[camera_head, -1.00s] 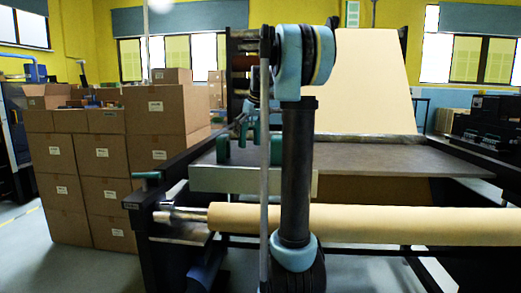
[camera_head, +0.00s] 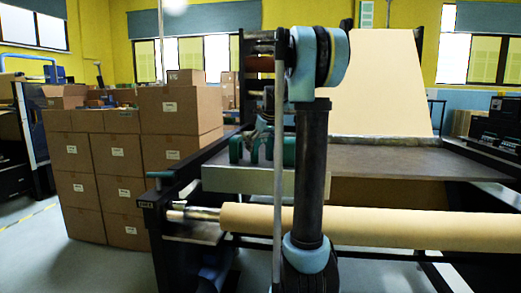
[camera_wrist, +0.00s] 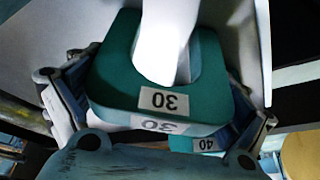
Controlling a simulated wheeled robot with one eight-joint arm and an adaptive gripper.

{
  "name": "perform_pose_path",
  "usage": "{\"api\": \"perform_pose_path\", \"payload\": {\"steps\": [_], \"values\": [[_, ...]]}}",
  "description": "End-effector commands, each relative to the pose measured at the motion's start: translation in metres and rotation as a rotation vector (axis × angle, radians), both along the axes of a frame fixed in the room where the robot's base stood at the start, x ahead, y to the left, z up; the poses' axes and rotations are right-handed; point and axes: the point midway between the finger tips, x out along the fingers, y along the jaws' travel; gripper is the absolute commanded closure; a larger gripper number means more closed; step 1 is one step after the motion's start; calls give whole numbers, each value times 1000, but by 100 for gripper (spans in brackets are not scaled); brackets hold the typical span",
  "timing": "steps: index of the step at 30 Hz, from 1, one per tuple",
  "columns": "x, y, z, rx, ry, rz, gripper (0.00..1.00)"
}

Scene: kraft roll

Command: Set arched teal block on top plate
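The arched teal block (camera_wrist: 120,85) fills the middle of the wrist view, with a "30" label on two of its faces. My gripper (camera_wrist: 165,90) has a finger along each side of it, and both appear to press on it. A second teal block (camera_wrist: 195,144) labelled "40" shows just behind. In the head view, several teal pieces (camera_head: 236,149) stand at the left end of the grey top plate (camera_head: 400,160). My arm column covers part of this area, and the fingers cannot be made out there. Whether the held block touches the plate cannot be told.
A long kraft roll (camera_head: 400,226) lies in front of and below the plate. A kraft sheet (camera_head: 380,80) rises behind it. Stacked cardboard boxes (camera_head: 120,160) stand at the left. The plate right of my arm is bare.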

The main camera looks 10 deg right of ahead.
Motion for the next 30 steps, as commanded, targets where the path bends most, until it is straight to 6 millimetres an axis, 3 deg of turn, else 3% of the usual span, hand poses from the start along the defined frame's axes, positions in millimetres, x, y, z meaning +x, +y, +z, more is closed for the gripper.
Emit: {"api": "perform_pose_path", "payload": {"steps": [16, 30], "values": [[-2, -2, 7, 0, 0, -1, 0], [-30, -18, 83, 0, 1, -3, 0]]}}
